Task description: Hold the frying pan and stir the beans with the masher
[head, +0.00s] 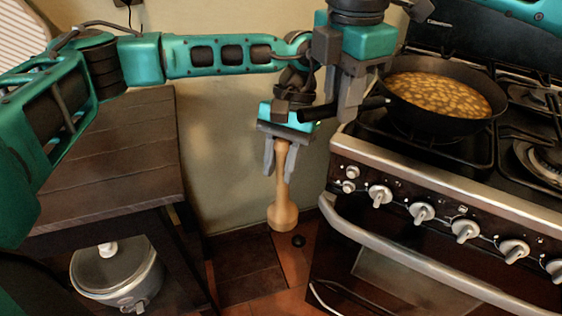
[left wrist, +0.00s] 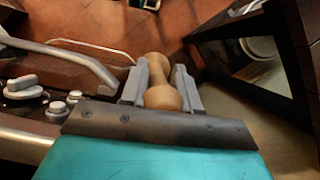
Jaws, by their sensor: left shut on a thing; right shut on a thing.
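The wooden masher (head: 283,205) hangs upright, wide end down, in my left gripper (head: 280,160), over the floor gap left of the stove. My left gripper is shut on its handle; the masher also shows between the fingers in the left wrist view (left wrist: 160,95). The black frying pan (head: 440,121) sits on the stove's left burner. Brown beans in sauce (head: 440,93) fill it. My right gripper (head: 350,105) is shut on the pan's handle at the pan's left side. Its fingers partly hide the handle. The masher is below and left of the pan, apart from it.
The stove (head: 430,180) has knobs and a rail handle along its front. A dark wooden table (head: 110,150) stands at left, with a slow cooker (head: 117,275) on its lower shelf. Open floor lies between table and stove.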

